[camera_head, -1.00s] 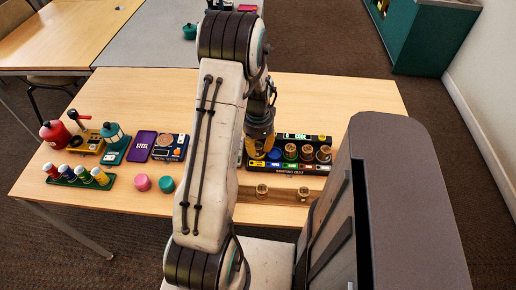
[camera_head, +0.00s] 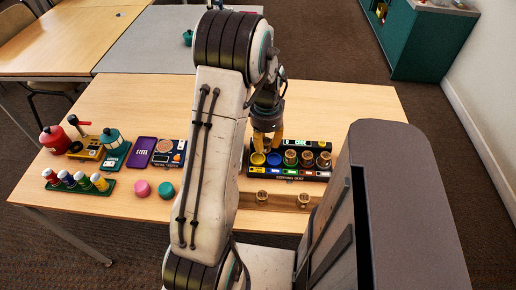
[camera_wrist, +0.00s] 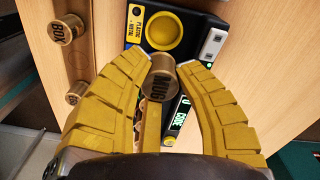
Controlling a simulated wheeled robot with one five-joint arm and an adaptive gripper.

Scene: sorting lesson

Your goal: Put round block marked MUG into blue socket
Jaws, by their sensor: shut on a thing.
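My gripper (camera_head: 267,141) has yellow fingers and is over the back left of the dark sorting stand (camera_head: 290,178). In the wrist view the round block marked MUG (camera_wrist: 160,85) sits between the fingertips, its brown labelled face toward the camera. My gripper is shut on it. The blue socket (camera_head: 274,159) is in the stand, second from the left, and looks empty. The yellow socket (camera_head: 257,158) is left of it and also shows empty in the wrist view (camera_wrist: 165,28). In the wrist view the blue socket cannot be made out.
Round blocks (camera_head: 307,158) sit in the stand's sockets to the right. A wooden tray (camera_head: 282,201) in front holds two round blocks, one marked BOX (camera_wrist: 66,28). A pink piece (camera_head: 141,188), a teal piece (camera_head: 167,189) and a scale (camera_head: 169,152) stand at left.

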